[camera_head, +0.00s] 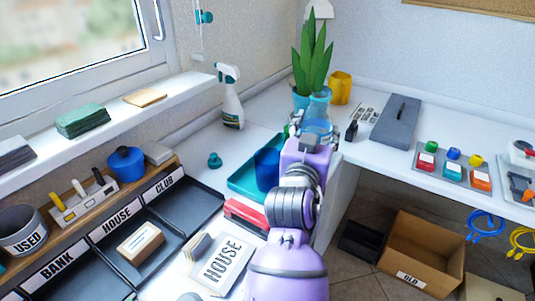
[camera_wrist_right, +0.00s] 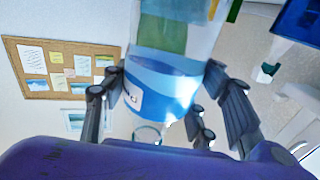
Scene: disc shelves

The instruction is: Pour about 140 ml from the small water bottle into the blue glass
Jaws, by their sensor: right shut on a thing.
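The small water bottle (camera_head: 320,98) is clear and light blue and shows just above my right gripper (camera_head: 312,131) in the head view. In the right wrist view the bottle (camera_wrist_right: 165,75) with its blue label is between the fingers of my right gripper (camera_wrist_right: 165,110), which is shut on it. Its exact tilt and water level are hard to tell. The blue glass (camera_head: 267,168) stands on the teal tray (camera_head: 243,180), left of my right wrist and partly behind it. A dark blue shape at the wrist view's upper right may be the glass. My left gripper is not in view.
A potted plant (camera_head: 308,55) and a yellow cup (camera_head: 340,88) stand close behind the bottle. A spray bottle (camera_head: 231,97) and a small teal object (camera_head: 214,160) are to the left. A red item (camera_head: 245,213) lies before the tray. A grey board (camera_head: 396,122) lies right.

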